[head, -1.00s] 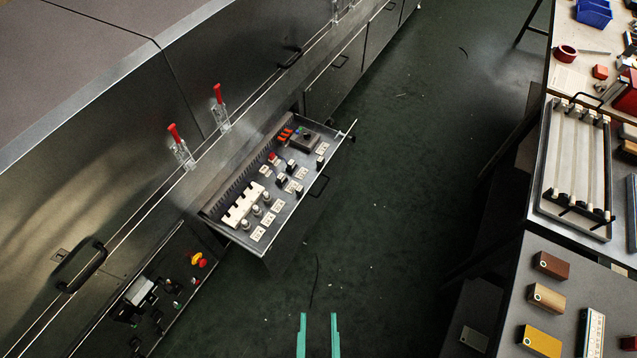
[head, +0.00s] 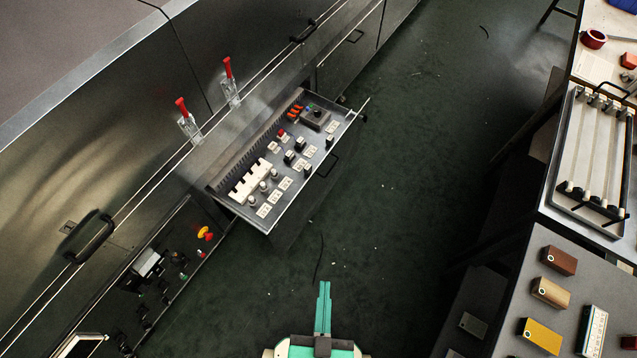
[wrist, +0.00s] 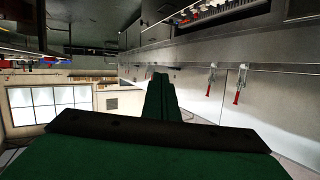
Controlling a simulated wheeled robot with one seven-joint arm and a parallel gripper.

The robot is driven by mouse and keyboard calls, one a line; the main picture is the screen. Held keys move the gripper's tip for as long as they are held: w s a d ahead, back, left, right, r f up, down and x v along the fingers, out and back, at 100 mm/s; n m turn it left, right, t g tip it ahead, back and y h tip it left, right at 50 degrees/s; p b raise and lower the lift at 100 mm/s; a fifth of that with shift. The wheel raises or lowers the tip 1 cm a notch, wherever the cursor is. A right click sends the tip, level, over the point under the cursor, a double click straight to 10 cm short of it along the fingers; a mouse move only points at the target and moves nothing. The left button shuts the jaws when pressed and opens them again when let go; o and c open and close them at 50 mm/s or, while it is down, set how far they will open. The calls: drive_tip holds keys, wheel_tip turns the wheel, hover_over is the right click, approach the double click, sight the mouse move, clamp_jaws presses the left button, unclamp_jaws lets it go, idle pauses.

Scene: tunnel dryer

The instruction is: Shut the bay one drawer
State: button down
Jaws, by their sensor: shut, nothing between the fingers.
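The open drawer (head: 278,221) sticks out from the grey metal dryer front in the head view, with labelled parts lying in it. I cannot read a bay number on it. Its black handle (head: 329,166) is on the front face, towards the right. My gripper (head: 324,284) is at the bottom of the head view, below and right of the drawer and apart from it. Its green fingers are together and empty. In the wrist view the fingers (wrist: 160,78) point ahead, and part of what looks like the drawer shows at the top right.
Two red-handled clamps (head: 187,122) stand on the ledge above the drawer. A workbench (head: 520,270) with blocks and a rack (head: 584,150) stands at the right. The green floor (head: 400,200) between is clear.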

drive_tip(key=w+d+f+m+g, duration=0.15)
drive_tip(key=w+f+m, duration=0.25)
drive_tip(key=f, duration=0.4)
drive_tip(key=w+d+f+m+g, duration=0.15)
drive_tip(key=w+f+m, duration=0.25)
drive_tip(key=f, duration=0.5)
drive_tip(key=m+g+y, duration=0.7)
drive_tip(key=m+y, duration=0.1)
drive_tip(key=m, duration=0.7)
approach(304, 187)
wheel_tip(304, 187, down, 4)
drive_tip(key=shift+w+a+f, duration=0.1)
drive_tip(key=shift+w+a, duration=0.45)
drive_tip(key=shift+a, duration=0.25)
drive_tip(key=shift+w+a, duration=0.6)
drive_tip(key=shift+a, duration=0.2)
